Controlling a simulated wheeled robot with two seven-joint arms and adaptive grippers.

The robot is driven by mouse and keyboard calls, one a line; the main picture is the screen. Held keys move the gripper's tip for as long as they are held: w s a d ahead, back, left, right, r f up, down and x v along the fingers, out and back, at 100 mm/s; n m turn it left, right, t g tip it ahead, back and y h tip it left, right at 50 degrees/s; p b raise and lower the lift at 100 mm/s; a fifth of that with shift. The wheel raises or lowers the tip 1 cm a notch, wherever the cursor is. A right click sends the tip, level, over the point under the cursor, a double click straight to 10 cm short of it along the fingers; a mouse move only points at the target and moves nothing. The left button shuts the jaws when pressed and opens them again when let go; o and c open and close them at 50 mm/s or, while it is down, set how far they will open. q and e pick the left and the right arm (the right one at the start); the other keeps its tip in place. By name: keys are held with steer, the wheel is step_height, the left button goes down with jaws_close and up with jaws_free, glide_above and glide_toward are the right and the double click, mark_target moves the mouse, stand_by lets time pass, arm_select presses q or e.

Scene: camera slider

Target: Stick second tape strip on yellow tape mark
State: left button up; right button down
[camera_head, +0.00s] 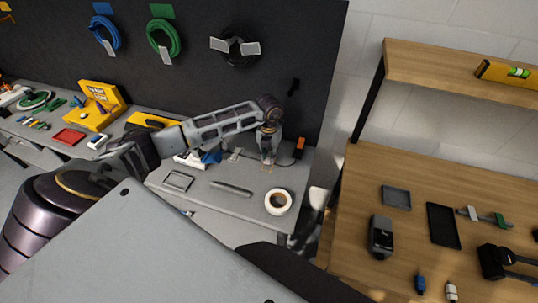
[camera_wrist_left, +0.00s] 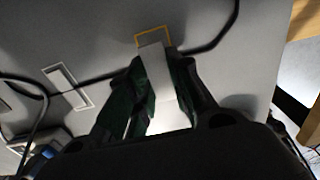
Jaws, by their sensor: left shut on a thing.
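My left gripper (camera_head: 267,157) points down at the grey bench, its arm coming in from the left. In the left wrist view its dark green fingers (camera_wrist_left: 162,85) are shut on a white tape strip (camera_wrist_left: 153,66). I cannot tell whether the strip touches the surface. A black cable (camera_wrist_left: 207,45) runs across this spot. Another pale outlined mark (camera_wrist_left: 68,86) lies to the left, over the cable. A blurred pale part (camera_head: 317,198), perhaps my right gripper, shows beside the bench's right end.
A white tape roll (camera_head: 278,201) lies near the bench's front right. A grey bar (camera_head: 232,188) and a small tray (camera_head: 178,181) lie to its left. An orange-black tool (camera_head: 299,147) is close to my left gripper. A wooden table (camera_head: 350,225) stands at right.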

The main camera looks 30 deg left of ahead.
mark_target(269, 157)
arm_select(q)
steer(key=shift+f+b, duration=1.15)
steer(key=shift+f, duration=0.35)
stand_by(1.3)
stand_by(1.2)
steer(key=o, duration=1)
steer(key=shift+r, duration=0.15)
step_height(269, 157, up, 12)
stand_by(0.5)
